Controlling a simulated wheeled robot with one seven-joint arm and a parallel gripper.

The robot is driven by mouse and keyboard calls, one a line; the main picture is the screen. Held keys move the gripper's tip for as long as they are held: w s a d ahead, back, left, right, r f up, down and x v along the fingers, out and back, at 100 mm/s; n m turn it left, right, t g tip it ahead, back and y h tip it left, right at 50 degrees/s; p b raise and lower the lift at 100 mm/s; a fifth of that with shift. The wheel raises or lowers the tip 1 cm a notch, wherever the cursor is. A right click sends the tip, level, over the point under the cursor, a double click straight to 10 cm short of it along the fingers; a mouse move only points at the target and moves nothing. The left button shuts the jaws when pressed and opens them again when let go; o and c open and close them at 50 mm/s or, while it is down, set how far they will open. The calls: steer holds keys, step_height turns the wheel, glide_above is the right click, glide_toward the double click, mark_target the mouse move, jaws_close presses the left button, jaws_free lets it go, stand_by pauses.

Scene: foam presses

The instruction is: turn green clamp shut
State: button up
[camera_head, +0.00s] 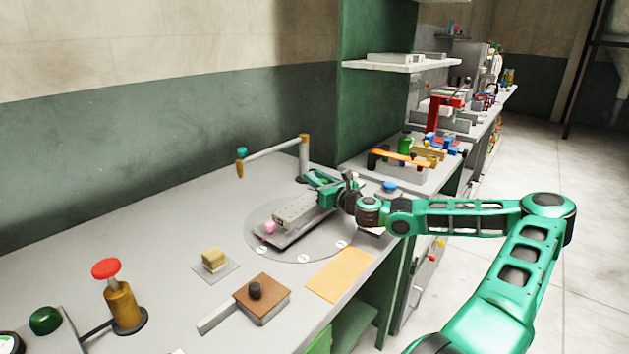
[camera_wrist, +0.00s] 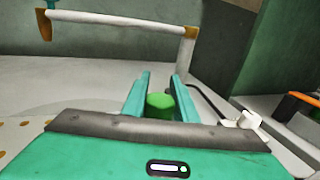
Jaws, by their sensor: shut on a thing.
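The green clamp (camera_wrist: 160,105) shows in the wrist view as a bright green rounded knob between my two teal fingers. My gripper (camera_wrist: 160,88) is shut on it, with one finger on each side. Its lower part and base are hidden behind my gripper body. In the head view my gripper (camera_head: 318,181) is at the far end of a grey block-shaped press (camera_head: 296,212) on a round grey plate (camera_head: 262,247). The clamp itself is hidden there by my gripper and wrist. A pink piece (camera_head: 269,227) sits at the press's near left end.
A post with a white horizontal bar (camera_head: 273,149) stands just behind my gripper. A yellow foam block (camera_head: 214,258), a brown block with a dark knob (camera_head: 262,296), an orange sheet (camera_head: 341,274) and a red-topped plunger (camera_head: 106,269) are nearer. The table's left back is clear.

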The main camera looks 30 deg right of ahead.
steer(key=n+g+y, duration=0.1)
steer(key=n+y, duration=0.1)
steer(key=y, duration=0.1)
steer(key=a+n+g+y, duration=0.1)
steer(key=n+y, duration=0.1)
steer(key=y, duration=0.1)
steer(key=n+g+y, duration=0.1)
steer(key=n+y, duration=0.1)
steer(key=y, duration=0.1)
steer(key=shift+s+a, duration=0.25)
steer(key=shift+a, duration=0.15)
steer(key=n+g+y, duration=0.2)
steer(key=a+n+g+y, duration=0.1)
steer(key=y, duration=0.1)
steer(key=shift+s, duration=0.35)
steer(key=shift+s+a+n+g+y, duration=0.1)
steer(key=shift+s+n+g+y, duration=0.1)
steer(key=shift+n+g+y, duration=0.45)
steer(key=shift+s+a+n+g+y, duration=0.15)
steer(key=shift+n+g+y, duration=0.3)
steer(key=shift+n+g, duration=0.4)
steer(key=shift+g, duration=0.3)
steer(key=shift+r, duration=0.1)
steer(key=o, duration=1.1)
steer(key=shift+c, duration=0.2)
steer(key=shift+s+d, duration=0.1)
steer(key=v, duration=1)
steer(key=shift+s+d, duration=0.1)
steer(key=shift+d, duration=0.2)
